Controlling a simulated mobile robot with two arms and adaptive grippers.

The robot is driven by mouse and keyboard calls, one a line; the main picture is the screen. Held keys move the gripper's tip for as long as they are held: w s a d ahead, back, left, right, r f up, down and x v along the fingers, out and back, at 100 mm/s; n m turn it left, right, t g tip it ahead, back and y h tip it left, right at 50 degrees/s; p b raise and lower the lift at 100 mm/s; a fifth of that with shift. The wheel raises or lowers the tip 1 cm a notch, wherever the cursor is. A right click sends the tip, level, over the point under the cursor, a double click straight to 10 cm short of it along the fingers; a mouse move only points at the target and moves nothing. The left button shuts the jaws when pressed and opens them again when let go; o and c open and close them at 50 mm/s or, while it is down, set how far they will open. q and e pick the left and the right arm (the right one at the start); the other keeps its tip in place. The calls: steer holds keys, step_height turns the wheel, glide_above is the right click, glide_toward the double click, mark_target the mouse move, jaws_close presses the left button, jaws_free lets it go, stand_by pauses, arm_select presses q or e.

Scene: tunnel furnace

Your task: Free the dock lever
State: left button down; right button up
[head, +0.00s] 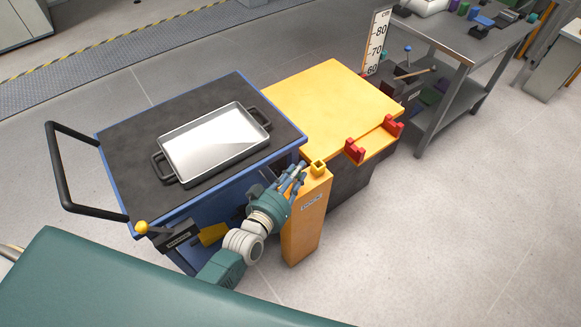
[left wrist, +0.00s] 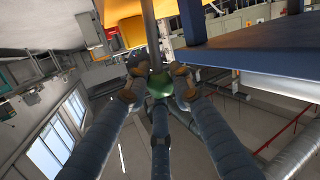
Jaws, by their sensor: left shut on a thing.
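My left gripper (head: 296,176) is at the gap between the blue cart (head: 238,177) and the orange post (head: 302,225), just left of the post's top. In the left wrist view, my left gripper (left wrist: 160,84) has its fingers closed around a green knob (left wrist: 159,88) on the end of a grey rod, the dock lever (left wrist: 150,32). The fingers hide the knob in the head view. A metal tray (head: 215,143) with two black handles lies on the cart's dark top. My right gripper is in neither view.
A yellow table (head: 330,100) with red brackets (head: 355,151) adjoins the cart on the right. A yellow-knobbed lever (head: 142,228) sits at the cart's near left corner. A grey workbench (head: 455,40) stands back right. The floor at right is clear.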

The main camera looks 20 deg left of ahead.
arm_select(q)
steer(key=s+d+f+m+b, duration=0.1)
steer(key=s+d+f+m+t, duration=0.1)
steer(key=shift+s+d+m+t+b, duration=0.2)
steer(key=shift+d+m+t+b, duration=0.1)
steer(key=shift+d+m+b, duration=0.1)
steer(key=shift+f, duration=0.1)
stand_by(0.5)
steer(key=c, duration=1.5)
jaws_free()
steer(key=shift+w, duration=0.1)
steer(key=shift+r, duration=0.2)
steer(key=s, duration=0.4)
steer(key=s+a, duration=0.1)
steer(key=s, duration=0.3)
steer(key=s+a, duration=0.1)
steer(key=s, duration=0.3)
steer(key=shift+a+r, duration=0.1)
steer(key=shift+r, duration=0.15)
steer(key=shift+w, duration=0.1)
